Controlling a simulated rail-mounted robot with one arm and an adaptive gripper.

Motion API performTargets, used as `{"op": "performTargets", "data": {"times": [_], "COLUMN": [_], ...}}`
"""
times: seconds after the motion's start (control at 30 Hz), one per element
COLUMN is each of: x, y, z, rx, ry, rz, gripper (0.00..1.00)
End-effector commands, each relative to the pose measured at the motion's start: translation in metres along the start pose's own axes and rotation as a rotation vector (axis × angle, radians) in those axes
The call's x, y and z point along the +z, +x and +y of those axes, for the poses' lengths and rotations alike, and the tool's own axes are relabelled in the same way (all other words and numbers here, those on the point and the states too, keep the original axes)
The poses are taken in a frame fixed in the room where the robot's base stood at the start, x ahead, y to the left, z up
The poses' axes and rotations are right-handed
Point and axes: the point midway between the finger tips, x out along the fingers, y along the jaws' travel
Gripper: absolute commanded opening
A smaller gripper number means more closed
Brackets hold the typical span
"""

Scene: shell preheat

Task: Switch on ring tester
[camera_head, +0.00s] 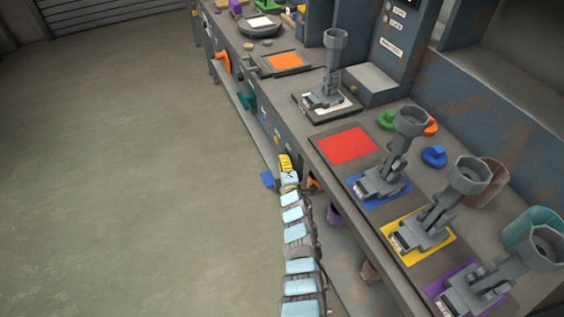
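I cannot tell for sure which device is the ring tester. Several grey stands with ring-shaped cups on top are along the bench: one on a white pad (333,72), one on a blue pad (396,155), one on a yellow pad (437,208) and one on a purple pad (498,275). A grey cabinet (393,47) with small white labels and a dark screen stands behind the bench. No switch can be made out clearly. My arm's light blue segments run up along the bench front to a yellow, dark-striped end (286,163); its fingers cannot be made out.
The red pad (347,145) and the orange pad (285,61) are empty. Green, orange and blue (434,156) small pieces lie behind the stands. A reddish cup (489,178) and a teal cup (532,222) stand at the right. The floor (130,170) at left is clear.

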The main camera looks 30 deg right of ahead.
Motion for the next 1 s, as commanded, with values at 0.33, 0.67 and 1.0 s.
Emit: {"op": "performTargets", "data": {"times": [0.33, 0.67, 1.0], "x": [-0.005, -0.026, -0.037], "y": [-0.003, -0.009, -0.026], "z": [-0.002, -0.006, -0.002], "rx": [0.002, -0.001, -0.002], "ry": [-0.002, 0.001, 0.001], "rz": [-0.005, -0.004, -0.006], "gripper": [0.0, 0.0, 0.0]}}
